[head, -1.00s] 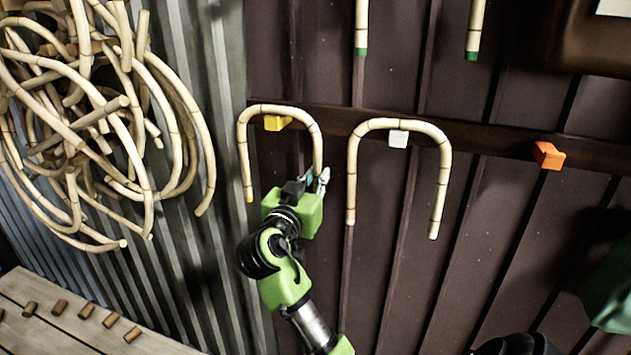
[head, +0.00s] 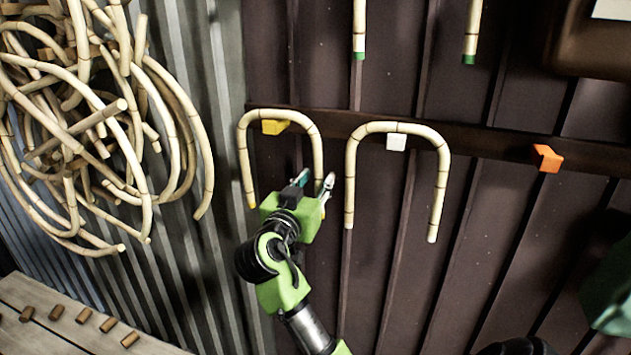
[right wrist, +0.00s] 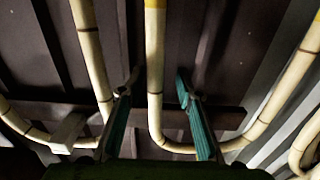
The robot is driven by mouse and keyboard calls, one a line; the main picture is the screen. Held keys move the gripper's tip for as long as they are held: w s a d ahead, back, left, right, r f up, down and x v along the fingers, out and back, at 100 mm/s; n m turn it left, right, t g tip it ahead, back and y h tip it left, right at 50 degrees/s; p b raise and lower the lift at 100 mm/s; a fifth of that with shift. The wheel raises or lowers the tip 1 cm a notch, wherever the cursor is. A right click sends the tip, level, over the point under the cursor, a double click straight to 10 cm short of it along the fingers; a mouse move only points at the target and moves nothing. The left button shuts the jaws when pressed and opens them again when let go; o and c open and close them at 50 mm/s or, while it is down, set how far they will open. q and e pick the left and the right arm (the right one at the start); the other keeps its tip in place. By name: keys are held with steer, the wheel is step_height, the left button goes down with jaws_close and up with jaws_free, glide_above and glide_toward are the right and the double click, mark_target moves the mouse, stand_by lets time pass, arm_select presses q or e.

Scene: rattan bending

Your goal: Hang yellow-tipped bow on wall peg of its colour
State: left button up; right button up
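The yellow-tipped bow (head: 243,160) is an upside-down U of pale rattan. Its arch rests over the yellow peg (head: 274,127) on the dark wall rail, and its legs hang down. The yellow tip shows on its left leg. My right gripper (head: 315,184) is at the lower end of its right leg. The right wrist view shows the gripper's two teal fingers (right wrist: 156,84) spread apart, with a yellow-ended bow leg (right wrist: 155,65) between them and gaps on both sides. My left gripper is not in view.
A second bow (head: 350,170) hangs over the white peg (head: 396,142), just right of the gripper. An orange peg (head: 547,158) is empty. Two green-tipped rods (head: 471,30) hang above. A rattan tangle (head: 90,130) is at left, above a wooden bench (head: 60,335) with short pieces.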

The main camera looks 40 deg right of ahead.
steer(key=v, duration=1.2)
